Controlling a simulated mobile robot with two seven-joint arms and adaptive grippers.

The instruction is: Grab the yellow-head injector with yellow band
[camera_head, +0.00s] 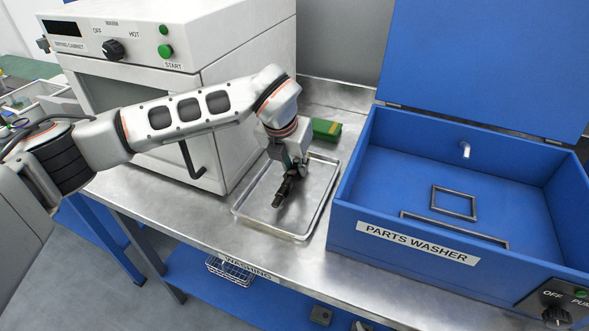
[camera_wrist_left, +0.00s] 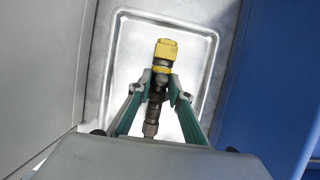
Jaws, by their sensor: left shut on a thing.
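In the left wrist view, the injector (camera_wrist_left: 163,62) has a yellow head at the top, a yellow band just below it, and a dark metal body. My left gripper (camera_wrist_left: 162,86) is shut on its body, with the green-edged fingers on both sides. In the head view, my left gripper (camera_head: 291,172) is over the metal tray (camera_head: 262,217), and the dark end of the injector (camera_head: 280,194) points down toward the front; its yellow head is hidden there. I cannot tell whether the injector touches the tray. My right gripper is not in view.
The blue parts washer (camera_head: 350,210) stands open right of the tray. The white drying cabinet (camera_head: 235,110) stands to the left. A green and yellow block (camera_head: 326,130) lies behind the tray. Bare metal bench (camera_head: 200,215) is left of the tray. A wire basket (camera_head: 228,271) sits below.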

